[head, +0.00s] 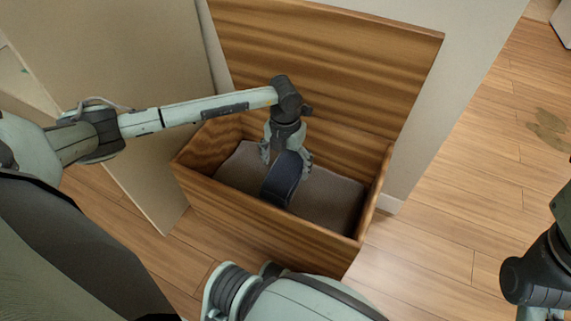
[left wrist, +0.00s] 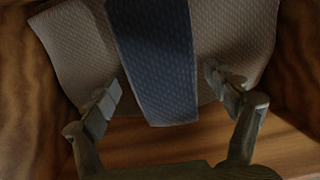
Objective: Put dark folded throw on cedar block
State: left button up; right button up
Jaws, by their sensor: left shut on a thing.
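The dark folded throw (head: 282,181) is navy blue and sits inside a wooden chest with its lid raised. My left gripper (head: 287,157) reaches down into the chest and is shut on the throw. In the left wrist view the throw (left wrist: 158,60) is a dark blue textured band between the two fingers (left wrist: 168,95). A gap shows beside the right finger in that view. A grey-brown cloth (head: 333,198) lies beneath and around the throw, and it also shows in the left wrist view (left wrist: 236,40). I cannot make out a separate cedar block. My right gripper is out of view.
The chest's front wall (head: 270,222) and side walls surround the left gripper, and its open lid (head: 330,60) stands behind. A beige panel (head: 110,80) stands to the left. The wooden floor (head: 460,200) to the right is clear except for a flat greenish-brown patch (head: 548,128).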

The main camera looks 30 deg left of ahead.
pick_arm(q)
jog(key=o, duration=1.3)
